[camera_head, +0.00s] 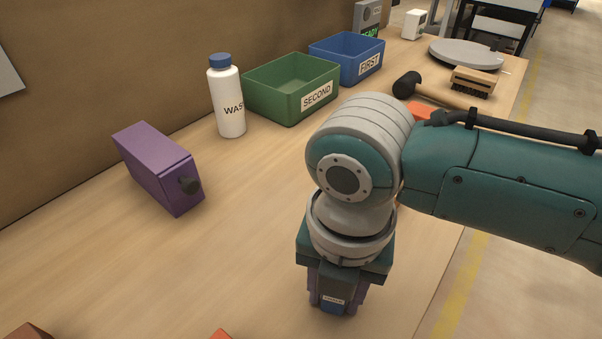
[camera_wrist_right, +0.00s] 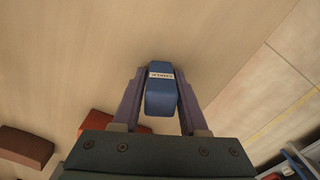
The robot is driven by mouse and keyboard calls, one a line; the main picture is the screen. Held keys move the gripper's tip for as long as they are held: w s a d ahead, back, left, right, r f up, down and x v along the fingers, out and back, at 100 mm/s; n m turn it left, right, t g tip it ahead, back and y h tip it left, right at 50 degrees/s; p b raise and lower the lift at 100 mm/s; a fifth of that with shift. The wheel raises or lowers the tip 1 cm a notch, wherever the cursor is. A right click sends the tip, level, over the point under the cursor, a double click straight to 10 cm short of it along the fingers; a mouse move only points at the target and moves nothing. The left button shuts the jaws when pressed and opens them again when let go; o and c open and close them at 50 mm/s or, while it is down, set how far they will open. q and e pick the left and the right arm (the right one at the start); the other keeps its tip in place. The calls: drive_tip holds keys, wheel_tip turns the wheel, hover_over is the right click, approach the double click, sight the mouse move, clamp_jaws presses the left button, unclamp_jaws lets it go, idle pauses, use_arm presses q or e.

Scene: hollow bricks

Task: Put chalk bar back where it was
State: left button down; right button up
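The chalk bar is a small blue block with a white label; its print is too small to read surely. It shows low in the head view (camera_head: 332,304) and between the fingers in the right wrist view (camera_wrist_right: 160,98). My right gripper (camera_head: 338,302) points down over the front part of the table. Its two purple-grey fingers (camera_wrist_right: 160,80) close in on both sides of the bar, and their tips appear to touch it. Whether the bar rests on the table or hangs just above it, I cannot tell. My left gripper is not in view.
A purple box with a dark knob (camera_head: 150,165), a white bottle (camera_head: 228,100), a green SECOND bin (camera_head: 275,98) and a blue FIRST bin (camera_head: 340,70) line the back. A mallet (camera_head: 408,84) and brush (camera_head: 472,82) lie far right. Brown (camera_wrist_right: 25,147) and red (camera_wrist_right: 98,124) bricks lie nearby.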

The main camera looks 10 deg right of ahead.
drive_tip(key=o, duration=0.3)
drive_tip(key=shift+r, duration=0.35)
wheel_tip(320, 180, up, 12)
drive_tip(key=p, duration=0.3)
drive_tip(key=shift+f, duration=0.15)
drive_tip(key=s+a+f+m+t+y, duration=0.1)
drive_tip(key=s+a+m+y, duration=0.3)
drive_tip(key=m, duration=0.7)
drive_tip(key=s+d+m+t+h, duration=0.1)
drive_tip(key=s+d+m+h, duration=0.1)
drive_tip(key=s+d+m, duration=0.2)
drive_tip(key=s+d+m+t+h, duration=0.1)
drive_tip(key=s+d+m, duration=0.3)
drive_tip(key=d+m, duration=0.5)
drive_tip(key=m, duration=0.4)
drive_tip(key=shift+d+f+t+h, duration=0.15)
drive_tip(key=shift+d+t+h, duration=0.15)
drive_tip(key=shift+h, duration=0.1)
